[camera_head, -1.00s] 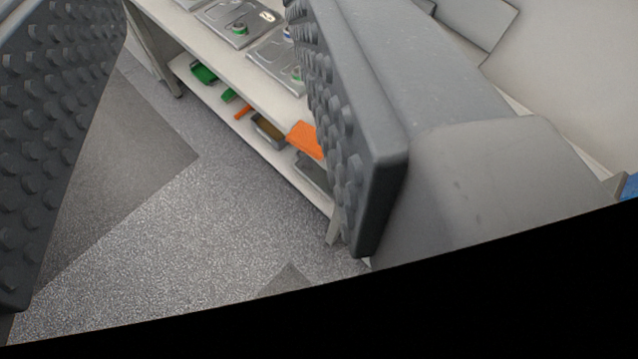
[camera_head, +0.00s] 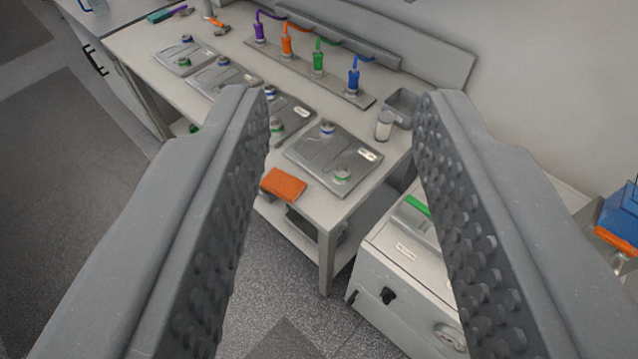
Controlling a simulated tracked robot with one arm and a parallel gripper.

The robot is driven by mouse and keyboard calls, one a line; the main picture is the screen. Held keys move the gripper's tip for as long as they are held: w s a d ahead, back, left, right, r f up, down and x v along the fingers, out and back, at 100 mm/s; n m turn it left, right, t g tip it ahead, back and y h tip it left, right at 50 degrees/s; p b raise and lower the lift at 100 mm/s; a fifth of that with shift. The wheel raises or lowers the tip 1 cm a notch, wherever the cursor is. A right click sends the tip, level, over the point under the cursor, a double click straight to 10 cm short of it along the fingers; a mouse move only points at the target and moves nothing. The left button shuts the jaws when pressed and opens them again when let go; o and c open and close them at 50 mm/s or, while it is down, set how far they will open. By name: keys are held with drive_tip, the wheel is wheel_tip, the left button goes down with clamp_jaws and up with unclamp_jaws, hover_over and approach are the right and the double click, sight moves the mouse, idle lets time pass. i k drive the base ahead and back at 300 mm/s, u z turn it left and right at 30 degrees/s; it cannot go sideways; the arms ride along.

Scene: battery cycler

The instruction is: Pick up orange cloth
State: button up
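The orange cloth (camera_head: 284,184) is a small, flat, folded-looking rectangle. It shows near the front edge of the workbench, just right of my gripper's left finger in the picture. The left finger hides part of the bench's front.
The bench (camera_head: 322,212) holds metal plates (camera_head: 332,158) with round knobs. A rack of purple, orange, green and blue handles (camera_head: 318,62) stands behind. A jar (camera_head: 384,125) stands at right. A white boxy device (camera_head: 402,262) stands right of the bench. Grey floor (camera_head: 265,290) is clear in front.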

sight(286, 186)
drive_tip(key=z, duration=0.15)
drive_tip(key=i, duration=1)
drive_tip(key=u, duration=0.1)
